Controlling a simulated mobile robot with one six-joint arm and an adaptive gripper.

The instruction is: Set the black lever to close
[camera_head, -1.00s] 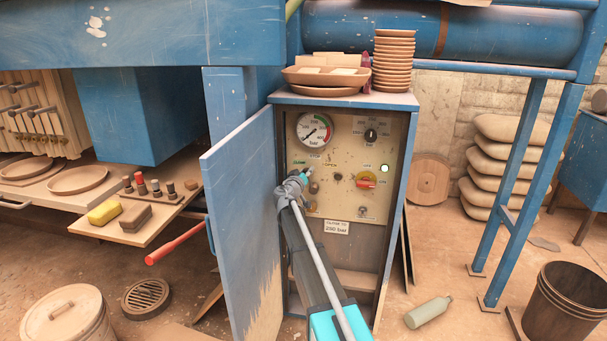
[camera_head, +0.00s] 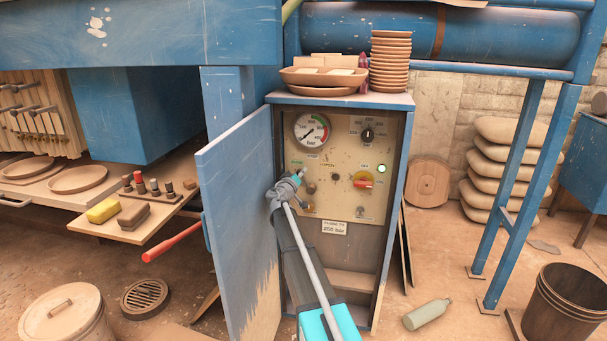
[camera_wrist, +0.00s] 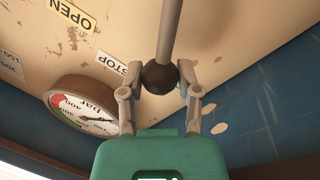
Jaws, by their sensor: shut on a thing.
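The black lever (camera_wrist: 165,45) is a grey metal rod with a black ball knob (camera_wrist: 159,77) at its end. In the wrist view, my gripper (camera_wrist: 160,88) has its two fingers shut around the knob from both sides. In the head view, my gripper (camera_head: 298,177) is at the left side of the control panel (camera_head: 345,155), near the open door, and mostly hides the lever. OPEN (camera_wrist: 73,12) and STOP (camera_wrist: 112,63) labels show left of the rod in the wrist view. The CLOSE label is not readable there.
The blue cabinet door (camera_head: 240,210) stands open close to my arm's left. Dishes (camera_head: 390,60) are stacked on the cabinet.

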